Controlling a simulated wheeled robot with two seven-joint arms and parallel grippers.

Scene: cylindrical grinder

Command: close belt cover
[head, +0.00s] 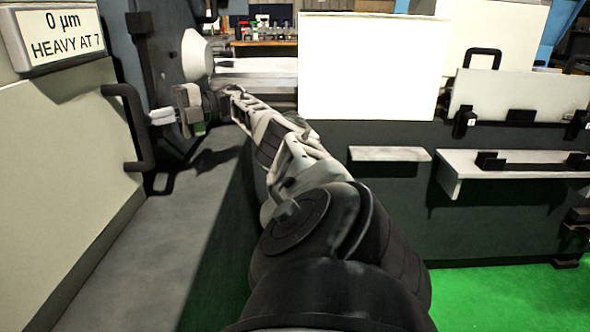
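A large cream panel (70,165), which looks like the belt cover, fills the left side of the head view. A black bar handle (143,135) stands out at its right edge. My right arm comes in from the bottom, right of centre, and reaches up and left. My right gripper (156,117) is at the handle's right side, its pale fingertips at or very near the bar. The fingers look close together, but I cannot tell whether they touch the handle or are fully shut. My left gripper is not in view.
A sign (62,38) reads "0 µm HEAVY AT 7" above the panel. A grey ledge (110,265) runs below it. Dark machine housing (380,220) with white panels and shelves (510,163) stands at right. Green floor (500,305) is clear at bottom right.

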